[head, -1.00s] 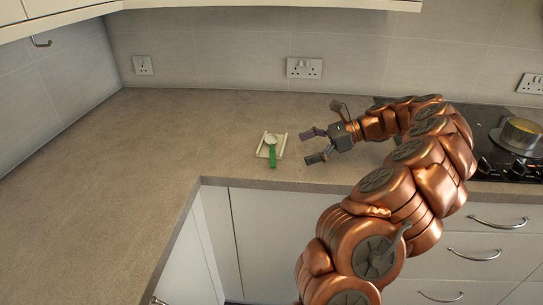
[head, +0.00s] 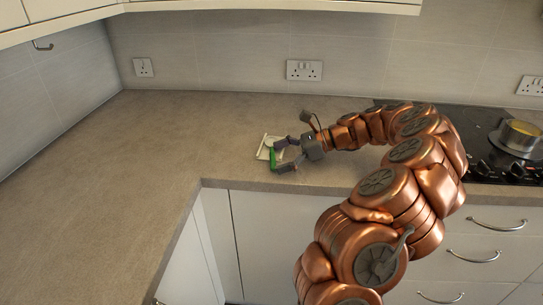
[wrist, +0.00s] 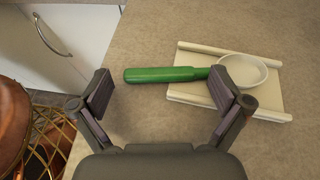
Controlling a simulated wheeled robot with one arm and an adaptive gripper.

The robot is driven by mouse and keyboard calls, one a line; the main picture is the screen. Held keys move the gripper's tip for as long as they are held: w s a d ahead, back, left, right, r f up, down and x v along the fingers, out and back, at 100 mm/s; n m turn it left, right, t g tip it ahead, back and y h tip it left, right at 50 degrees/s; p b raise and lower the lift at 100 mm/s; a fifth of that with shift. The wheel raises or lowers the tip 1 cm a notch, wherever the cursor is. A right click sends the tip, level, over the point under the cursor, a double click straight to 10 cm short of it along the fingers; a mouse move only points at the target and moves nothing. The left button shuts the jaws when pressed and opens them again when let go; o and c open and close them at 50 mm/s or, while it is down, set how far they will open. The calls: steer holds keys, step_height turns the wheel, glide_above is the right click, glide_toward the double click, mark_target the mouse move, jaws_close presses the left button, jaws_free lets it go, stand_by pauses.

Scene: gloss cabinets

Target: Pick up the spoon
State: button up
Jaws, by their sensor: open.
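The spoon has a green handle and a pale round bowl. In the wrist view its green handle (wrist: 165,74) lies between my open fingers, toward their tips, and its bowl (wrist: 243,72) rests on a cream tray-like rest (wrist: 190,58) at the right. My right finger overlaps the place where handle meets bowl. In the head view the green handle (head: 273,158) shows at the fingertips, and much of the bowl is hidden behind my gripper. My gripper (head: 277,157) is open, with its jaws on either side of the handle. It also shows in the wrist view (wrist: 165,90).
The worktop (head: 150,150) is clear to the left. A black hob (head: 480,145) with a pot (head: 520,135) is at the right. The tiled wall is behind.

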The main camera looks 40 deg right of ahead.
steer(key=c, duration=0.8)
steer(key=shift+c, duration=0.2)
